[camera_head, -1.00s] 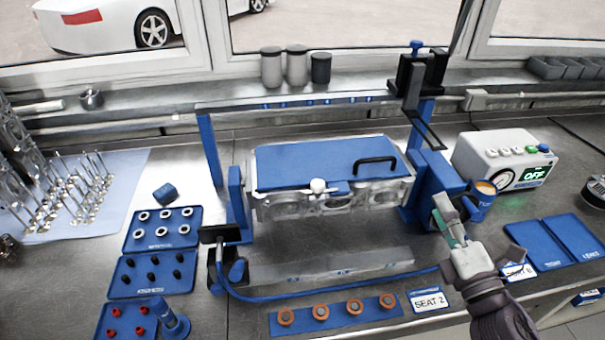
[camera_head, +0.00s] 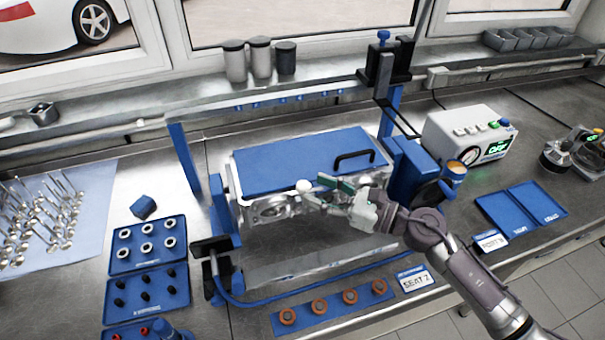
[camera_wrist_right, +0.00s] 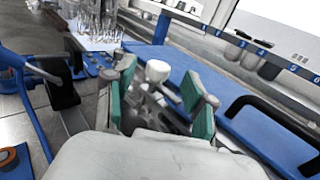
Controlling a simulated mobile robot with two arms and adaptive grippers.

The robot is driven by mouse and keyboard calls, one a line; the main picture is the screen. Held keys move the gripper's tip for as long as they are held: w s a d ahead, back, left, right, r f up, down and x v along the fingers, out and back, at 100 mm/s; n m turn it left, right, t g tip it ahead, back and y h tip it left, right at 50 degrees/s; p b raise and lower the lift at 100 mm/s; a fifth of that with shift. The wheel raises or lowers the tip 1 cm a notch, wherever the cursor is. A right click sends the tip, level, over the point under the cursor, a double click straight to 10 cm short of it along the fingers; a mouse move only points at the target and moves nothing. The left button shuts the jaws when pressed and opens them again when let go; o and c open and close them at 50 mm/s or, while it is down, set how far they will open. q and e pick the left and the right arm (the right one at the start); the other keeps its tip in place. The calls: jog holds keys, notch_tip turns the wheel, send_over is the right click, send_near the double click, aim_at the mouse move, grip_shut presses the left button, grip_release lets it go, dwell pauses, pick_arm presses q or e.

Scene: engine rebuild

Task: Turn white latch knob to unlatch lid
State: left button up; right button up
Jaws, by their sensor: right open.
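The white latch knob (camera_head: 304,187) sits at the front edge of the blue lid (camera_head: 290,160), which lies flat and closed on the metal cylinder head fixture. A black handle (camera_head: 354,157) stands on the lid's right part. My right gripper (camera_head: 318,190) is at the front of the lid, just right of the knob. In the right wrist view the knob (camera_wrist_right: 158,71) shows between the open green-padded fingers (camera_wrist_right: 160,98), a little beyond them; I cannot tell whether they touch it. My left gripper is not in view.
Blue trays (camera_head: 147,244) with small parts lie to the left. A white gauge box (camera_head: 468,138) stands at the right. A blue strip with orange rings (camera_head: 334,305) and a card marked SEAT 2 (camera_head: 414,281) lie in front. A blue hose runs along the fixture's front.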

aim_at(309, 187)
jog(key=shift+p+x, duration=0.55)
jog(key=shift+x, duration=1.55)
jog(key=shift+c, duration=0.3)
grip_shut()
